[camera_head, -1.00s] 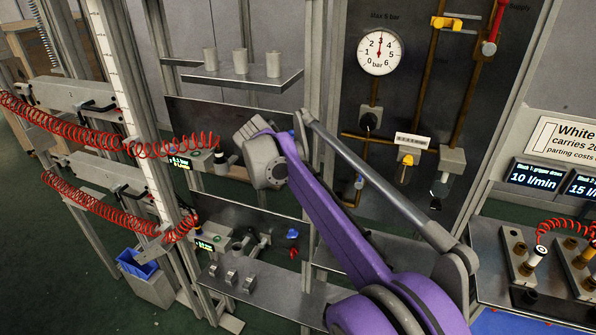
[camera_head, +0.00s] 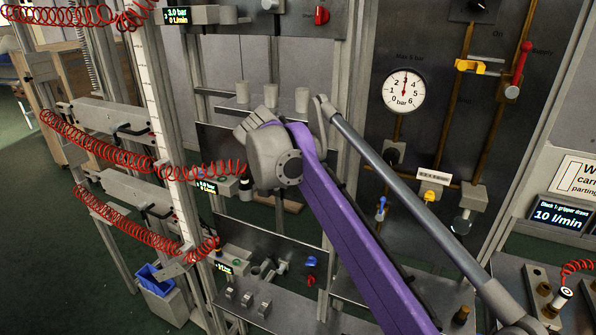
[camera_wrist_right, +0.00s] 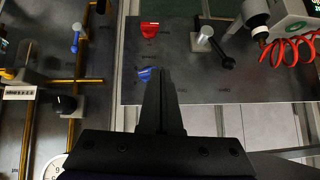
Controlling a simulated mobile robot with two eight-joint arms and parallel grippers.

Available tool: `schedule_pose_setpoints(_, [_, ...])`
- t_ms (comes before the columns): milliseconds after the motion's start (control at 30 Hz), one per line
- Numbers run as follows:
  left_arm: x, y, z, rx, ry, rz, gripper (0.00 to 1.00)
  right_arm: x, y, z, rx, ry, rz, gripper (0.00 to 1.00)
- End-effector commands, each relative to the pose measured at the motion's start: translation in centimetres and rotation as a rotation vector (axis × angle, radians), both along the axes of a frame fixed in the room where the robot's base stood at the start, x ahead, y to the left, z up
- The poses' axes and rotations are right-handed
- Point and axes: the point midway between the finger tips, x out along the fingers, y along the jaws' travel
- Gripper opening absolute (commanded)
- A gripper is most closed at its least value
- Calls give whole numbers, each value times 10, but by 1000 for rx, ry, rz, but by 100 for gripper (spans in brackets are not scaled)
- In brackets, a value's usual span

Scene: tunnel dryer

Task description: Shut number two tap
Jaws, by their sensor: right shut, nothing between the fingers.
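In the right wrist view, a dark panel (camera_wrist_right: 200,86) carries a red tap (camera_wrist_right: 148,29) and a blue tap (camera_wrist_right: 150,73). My right gripper (camera_wrist_right: 162,75) is shut and empty, its fingertips beside the blue tap. I cannot tell whether they touch it. In the head view my purple arm hides this gripper and much of the middle panel. A lower panel there has a blue tap (camera_head: 311,262) above a red tap (camera_head: 310,280); a top panel has a red tap (camera_head: 322,16). No tap number is readable. My left gripper is not in view.
A lever with a black handle (camera_wrist_right: 213,43) and a red coiled hose (camera_wrist_right: 290,47) are close by on the panel. A gauge board with pipes and a pressure gauge (camera_head: 403,92) stands to the right. A shelf with several grey cups (camera_head: 302,98) is behind my arm.

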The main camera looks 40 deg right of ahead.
Motion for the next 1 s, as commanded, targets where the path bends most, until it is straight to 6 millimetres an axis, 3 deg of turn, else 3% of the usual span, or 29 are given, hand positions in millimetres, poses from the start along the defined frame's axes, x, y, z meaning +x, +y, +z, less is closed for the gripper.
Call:
schedule_pose_setpoints(467, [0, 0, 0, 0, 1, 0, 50, 0, 1, -2, 0, 2, 3, 0])
schedule_pose_setpoints(567, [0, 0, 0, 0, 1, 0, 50, -5, 14, -12, 9, 20, 47, 0])
schedule_pose_setpoints(667, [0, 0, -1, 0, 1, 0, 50, -17, 47, -39, 32, 68, 169, 0])
schedule_pose_setpoints(767, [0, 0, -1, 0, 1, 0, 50, -39, 96, -84, 60, 131, 359, 0])
schedule_pose_setpoints(900, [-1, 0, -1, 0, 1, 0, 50, -83, 166, -155, 85, 205, 660, 0])
schedule_pose_setpoints(1000, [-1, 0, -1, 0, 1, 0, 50, -116, 206, -202, 88, 236, 852, 0])
